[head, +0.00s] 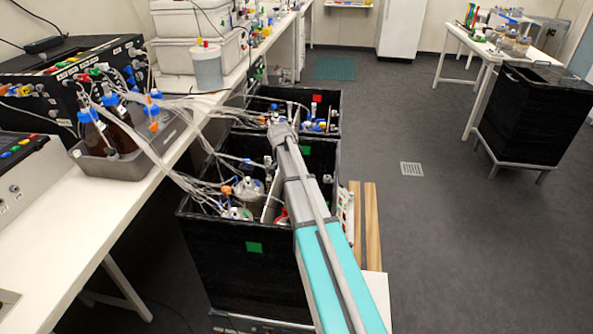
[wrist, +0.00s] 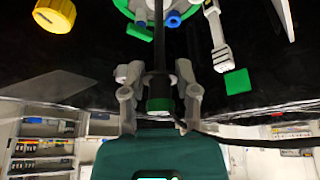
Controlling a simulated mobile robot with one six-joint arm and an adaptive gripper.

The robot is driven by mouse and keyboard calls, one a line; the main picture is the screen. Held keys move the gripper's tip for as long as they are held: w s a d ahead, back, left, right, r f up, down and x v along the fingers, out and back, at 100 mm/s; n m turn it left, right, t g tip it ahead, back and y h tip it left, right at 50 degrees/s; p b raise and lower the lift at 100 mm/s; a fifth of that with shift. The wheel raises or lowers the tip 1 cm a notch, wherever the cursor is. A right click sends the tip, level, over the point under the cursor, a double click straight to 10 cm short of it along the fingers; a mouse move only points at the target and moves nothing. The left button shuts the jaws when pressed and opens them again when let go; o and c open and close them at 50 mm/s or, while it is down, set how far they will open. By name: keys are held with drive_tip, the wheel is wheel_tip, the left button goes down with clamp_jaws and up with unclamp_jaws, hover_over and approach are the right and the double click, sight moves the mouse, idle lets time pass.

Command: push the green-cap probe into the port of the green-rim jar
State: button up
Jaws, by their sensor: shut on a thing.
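In the wrist view my gripper (wrist: 159,88) is shut on the green-cap probe (wrist: 158,60). The probe has a dark shaft and a green cap (wrist: 158,104) between the fingers. Its shaft runs up the picture toward the green-rim jar (wrist: 122,5), which is cut off by the top edge. The shaft overlaps the jar's lid beside a blue-tipped port fitting (wrist: 173,19). I cannot tell whether the tip is in a port. In the head view my arm reaches over the black bins, and the gripper, probe and jar cannot be made out clearly.
A yellow cap (wrist: 54,14) and a grey clamp-like part (wrist: 217,40) are near the jar. Tubes run from the bench (head: 75,215).

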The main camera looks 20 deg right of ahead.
drive_tip(key=shift+f+b, duration=2.9)
idle(5.1)
